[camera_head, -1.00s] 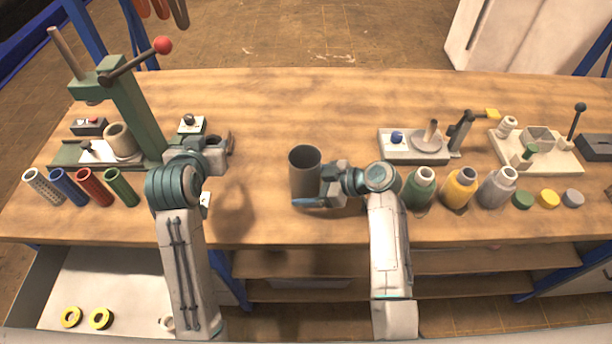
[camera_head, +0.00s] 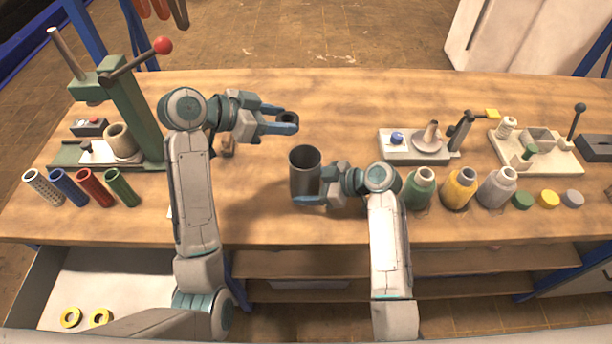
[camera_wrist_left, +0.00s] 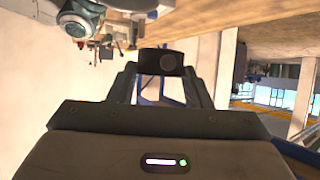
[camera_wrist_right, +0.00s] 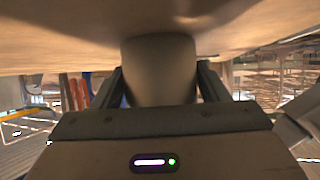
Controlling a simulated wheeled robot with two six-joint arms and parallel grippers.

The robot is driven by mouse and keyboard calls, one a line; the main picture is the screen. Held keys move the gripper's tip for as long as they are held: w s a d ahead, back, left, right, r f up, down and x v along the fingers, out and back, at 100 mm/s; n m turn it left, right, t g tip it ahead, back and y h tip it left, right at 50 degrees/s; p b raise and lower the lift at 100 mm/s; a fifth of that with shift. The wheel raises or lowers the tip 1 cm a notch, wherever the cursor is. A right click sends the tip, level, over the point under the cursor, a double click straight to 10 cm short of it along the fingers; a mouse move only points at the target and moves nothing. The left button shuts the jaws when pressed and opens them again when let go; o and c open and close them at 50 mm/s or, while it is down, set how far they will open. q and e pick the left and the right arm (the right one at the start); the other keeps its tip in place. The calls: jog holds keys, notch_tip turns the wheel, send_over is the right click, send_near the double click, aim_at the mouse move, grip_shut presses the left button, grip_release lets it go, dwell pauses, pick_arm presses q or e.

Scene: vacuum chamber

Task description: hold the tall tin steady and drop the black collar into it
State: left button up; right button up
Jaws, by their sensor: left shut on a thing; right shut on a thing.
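The tall tin (camera_head: 304,176) is a dark grey open cylinder standing upright on the bench, its mouth facing up. My right gripper (camera_head: 312,197) is shut on the tin low on its side; the tin also fills the space between the fingers in the right wrist view (camera_wrist_right: 160,70). My left gripper (camera_head: 285,124) is shut on the black collar (camera_head: 288,117), a short dark ring. The collar shows between the fingertips in the left wrist view (camera_wrist_left: 161,62). It is held in the air, up and slightly left of the tin's mouth in the head view, apart from it.
A green press (camera_head: 130,115) with a red-knobbed lever stands at left, with several coloured tubes (camera_head: 96,186) before it. Several bottles (camera_head: 459,187) and coloured caps (camera_head: 549,198) stand right of my right arm. Fixtures (camera_head: 415,145) stand behind them. The bench (camera_head: 310,100) behind the tin is clear.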

pick_arm(q)
notch_tip(320, 180, up, 4)
jog(key=s+d+m+g+h, duration=0.1)
jog(key=s+d+m+g, duration=0.1)
jog(key=m+g, duration=0.35)
jog(key=shift+a+f, duration=0.15)
jog(key=shift+f, duration=2.55)
jog(key=o, duration=1.2)
jog(key=shift+s, duration=0.1)
jog(key=v, duration=1.2)
jog(key=shift+a+f, duration=0.15)
jog(key=shift+f, duration=0.05)
